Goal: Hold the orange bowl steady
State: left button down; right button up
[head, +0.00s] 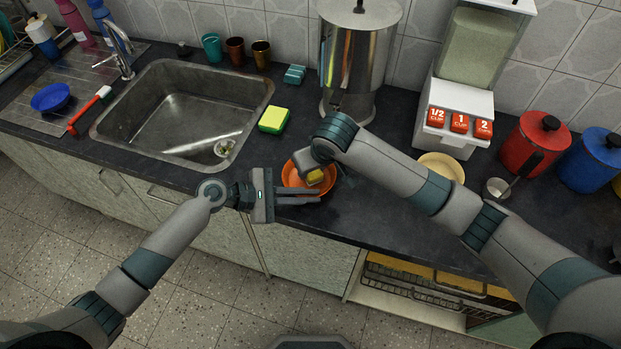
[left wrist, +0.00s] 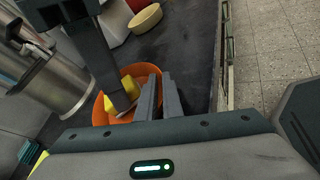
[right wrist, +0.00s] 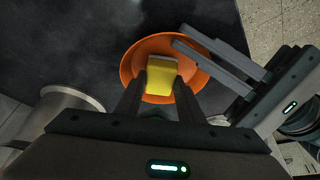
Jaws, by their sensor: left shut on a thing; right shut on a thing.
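The orange bowl (head: 290,172) stands on the dark counter near its front edge. It also shows in the left wrist view (left wrist: 98,116) and the right wrist view (right wrist: 132,66). My left gripper (head: 316,196) reaches in from the left with its fingers shut on the bowl's near rim. My right gripper (right wrist: 160,94) comes over the bowl from the far side and is shut on a yellow and pale sponge (right wrist: 163,72). The sponge is inside the bowl; whether it touches the bowl's floor I cannot tell. The right fingers are mostly hidden in the head view.
The sink (head: 185,110) lies to the left, with a green and yellow sponge (head: 273,120) beside it. A steel container (head: 350,65) stands behind the bowl. A shallow yellow dish (head: 441,167), a dispenser (head: 470,85) and a red canister (head: 533,145) are to the right.

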jog(key=shift+s+a+f, duration=0.1)
jog(key=shift+s+a, duration=0.05)
jog(key=shift+s, duration=0.35)
jog(key=shift+s+a+f, duration=0.1)
jog(key=shift+s+a, duration=0.05)
jog(key=shift+s, duration=0.3)
jog(key=shift+w+d, duration=0.15)
jog(key=shift+w, duration=0.4)
jog(key=shift+w+d, duration=0.15)
jog(key=shift+w, duration=0.5)
jog(key=shift+d+f, duration=0.1)
jog(key=shift+f, duration=0.05)
jog(key=shift+s+a, duration=0.2)
jog(key=shift+s, duration=0.45)
jog(key=shift+s+a, duration=0.2)
jog(key=shift+s, duration=0.4)
